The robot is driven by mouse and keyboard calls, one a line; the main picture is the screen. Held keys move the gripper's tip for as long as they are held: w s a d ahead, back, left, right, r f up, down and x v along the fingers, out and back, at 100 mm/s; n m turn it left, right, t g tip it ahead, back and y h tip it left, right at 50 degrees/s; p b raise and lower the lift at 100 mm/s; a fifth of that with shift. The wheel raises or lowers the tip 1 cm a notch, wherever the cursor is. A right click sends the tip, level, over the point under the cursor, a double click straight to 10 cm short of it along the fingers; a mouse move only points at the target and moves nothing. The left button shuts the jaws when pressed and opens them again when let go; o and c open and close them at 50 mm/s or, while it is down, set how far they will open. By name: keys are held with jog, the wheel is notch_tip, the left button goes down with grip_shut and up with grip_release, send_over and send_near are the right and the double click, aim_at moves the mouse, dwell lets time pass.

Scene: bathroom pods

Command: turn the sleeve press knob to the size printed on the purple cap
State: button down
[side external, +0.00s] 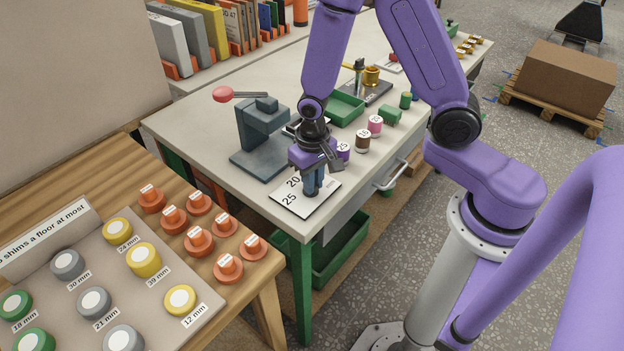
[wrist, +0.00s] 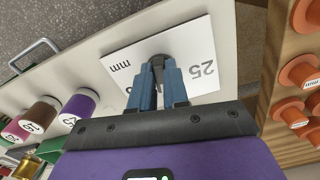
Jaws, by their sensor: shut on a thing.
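The sleeve press knob (wrist: 158,61), a dark grey piece, sits on a white dial plate (side external: 290,207) near the bench corner. The plate carries the printed numbers 20 and 25, and in the wrist view (wrist: 205,40) 25 and "mm" show. My gripper (side external: 314,186) points down at the plate, its blue fingers shut on the knob. The fingers hide most of the knob and its pointer direction. The purple cap (side external: 343,153) stands behind my gripper and also shows in the wrist view (wrist: 79,104).
A grey press (side external: 262,130) with a red-ended lever stands left of my gripper. A brown cap (side external: 362,142), a pink cap (side external: 375,124) and a green tray (side external: 345,109) are behind. A wooden table (side external: 175,180) with orange pegs is at the left.

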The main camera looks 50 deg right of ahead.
jog(key=n, duration=0.7)
jog(key=shift+d, duration=0.2)
jog(key=n, duration=0.3)
jog(key=shift+w+d+n, duration=0.1)
jog(key=shift+w+n, duration=0.05)
jog(key=shift+n, duration=1.85)
jog(key=shift+w, duration=0.1)
jog(key=c, duration=1.1)
grip_release()
notch_tip(320, 180, up, 18)
jog(key=shift+f, duration=0.25)
